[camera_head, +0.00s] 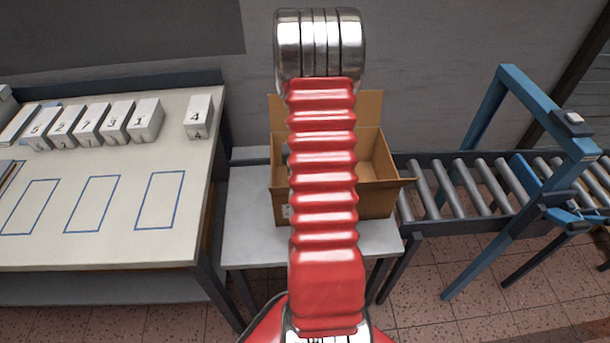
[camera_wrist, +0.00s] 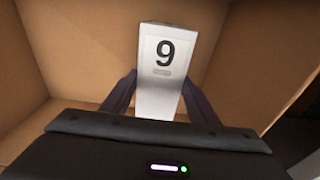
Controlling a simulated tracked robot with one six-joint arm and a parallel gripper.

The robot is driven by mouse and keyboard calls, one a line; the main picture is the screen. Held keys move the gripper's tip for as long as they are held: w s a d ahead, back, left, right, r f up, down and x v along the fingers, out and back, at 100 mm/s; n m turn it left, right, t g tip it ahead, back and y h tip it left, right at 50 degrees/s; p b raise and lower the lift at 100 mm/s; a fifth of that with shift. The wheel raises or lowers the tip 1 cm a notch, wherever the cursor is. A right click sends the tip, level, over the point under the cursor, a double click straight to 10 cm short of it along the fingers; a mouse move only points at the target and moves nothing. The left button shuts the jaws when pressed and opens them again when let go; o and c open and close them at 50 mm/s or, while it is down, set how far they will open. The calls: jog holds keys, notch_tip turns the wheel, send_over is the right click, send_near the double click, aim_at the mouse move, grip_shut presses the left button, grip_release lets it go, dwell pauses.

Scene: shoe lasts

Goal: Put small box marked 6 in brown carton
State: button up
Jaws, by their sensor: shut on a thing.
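A white small box (camera_wrist: 162,75) is held between the two dark fingers of my gripper (camera_wrist: 160,102) in the wrist view. Its facing end carries a black figure that reads as 9 in this view, with a small grey mark below it. I cannot tell whether it is a 6 seen upside down. The brown carton (camera_head: 378,203) stands open on a small grey table in the head view, partly hidden behind my red arm. Its walls (camera_wrist: 75,45) surround the held box in the wrist view. My gripper is hidden in the head view.
Several white numbered boxes (camera_head: 145,120) stand in a row on the left table (camera_head: 110,247), with a box marked 4 (camera_head: 198,117) apart at the right. Blue outlined rectangles there are empty. A roller conveyor (camera_head: 447,187) with a blue frame (camera_head: 483,112) stands right of the carton.

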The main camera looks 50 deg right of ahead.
jog(key=shift+f, duration=0.15)
jog(key=o, duration=1.3)
jog(key=r, duration=0.8)
jog(key=s+a+r, duration=0.1)
jog(key=r, duration=0.3)
